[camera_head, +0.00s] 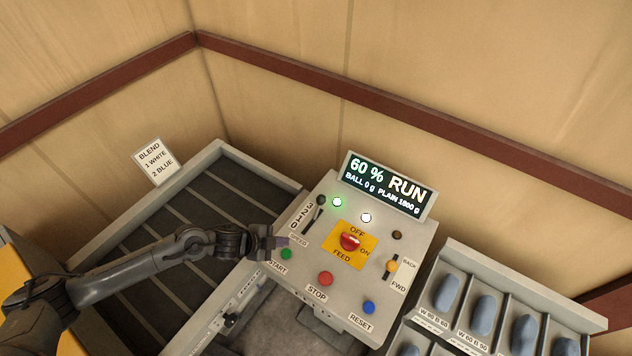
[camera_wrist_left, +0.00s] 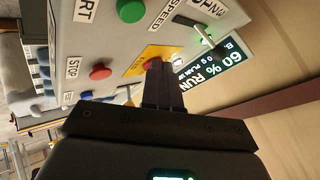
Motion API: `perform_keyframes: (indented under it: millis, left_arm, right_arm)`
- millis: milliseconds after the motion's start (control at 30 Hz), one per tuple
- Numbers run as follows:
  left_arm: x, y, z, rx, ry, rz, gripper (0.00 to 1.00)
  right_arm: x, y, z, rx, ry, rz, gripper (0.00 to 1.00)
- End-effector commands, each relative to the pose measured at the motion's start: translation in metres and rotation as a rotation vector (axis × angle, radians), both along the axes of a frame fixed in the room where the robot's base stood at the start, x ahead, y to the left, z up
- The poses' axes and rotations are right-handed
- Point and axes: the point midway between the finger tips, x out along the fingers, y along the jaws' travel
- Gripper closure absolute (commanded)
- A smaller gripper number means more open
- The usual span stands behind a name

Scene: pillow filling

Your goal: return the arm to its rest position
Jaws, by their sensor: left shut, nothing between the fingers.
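My left arm comes in from the left in the head view, and its gripper (camera_head: 277,242) is over the left edge of the grey control panel (camera_head: 310,243), close to the green START button (camera_head: 286,254). The gripper is shut and empty. In the left wrist view the shut fingers (camera_wrist_left: 162,85) point towards the panel, with the red feed knob (camera_wrist_left: 152,63) behind their tips. I cannot tell whether they touch the panel. The display (camera_head: 388,186) reads 60 % RUN, BALL 0 g, PLAIN 1800 g. My right gripper is in neither view.
A dark slatted conveyor (camera_head: 196,213) in a grey frame lies left of the panel. A tray (camera_head: 470,262) with several blue pieces stands at the right. Red STOP (camera_head: 325,278) and blue RESET (camera_head: 368,308) buttons stick up. A BLEND card (camera_head: 155,162) is at the back left.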

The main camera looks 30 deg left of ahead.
Motion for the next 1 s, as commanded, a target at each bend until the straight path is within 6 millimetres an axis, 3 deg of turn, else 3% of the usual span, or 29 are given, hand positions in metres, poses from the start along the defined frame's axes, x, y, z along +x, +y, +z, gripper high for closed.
perform_keyframes:
  millis: [133,233,367,400,500,600,667,800,1000]
  left_arm:
    - [-0.011,-0.003,-0.009,-0.006,0.022,0.0,1.0]
    - [-0.03,-0.02,-0.027,-0.045,0.063,0.003,1.0]
    - [-0.066,-0.077,-0.039,-0.178,0.109,0.013,1.0]
    - [-0.077,-0.103,-0.036,-0.238,0.115,0.028,1.0]
    - [-0.098,-0.151,-0.015,-0.352,0.124,0.133,1.0]
    - [-0.112,-0.171,0.014,-0.409,0.148,0.31,1.0]
    - [-0.119,-0.169,0.032,-0.422,0.177,0.442,1.0]
    - [-0.144,-0.139,0.065,-0.406,0.285,0.733,1.0]
    - [-0.175,-0.104,0.092,-0.332,0.428,0.943,1.0]
  right_arm:
    - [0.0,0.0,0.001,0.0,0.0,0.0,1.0]
    - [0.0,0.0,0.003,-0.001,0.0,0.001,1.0]
    - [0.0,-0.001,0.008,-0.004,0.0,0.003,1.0]
    - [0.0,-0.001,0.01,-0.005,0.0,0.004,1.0]
    - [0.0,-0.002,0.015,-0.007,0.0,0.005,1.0]
    - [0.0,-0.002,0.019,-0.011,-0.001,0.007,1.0]
    - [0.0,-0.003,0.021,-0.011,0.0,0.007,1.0]
    - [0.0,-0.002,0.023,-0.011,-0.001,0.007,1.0]
    - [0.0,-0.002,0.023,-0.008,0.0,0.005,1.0]
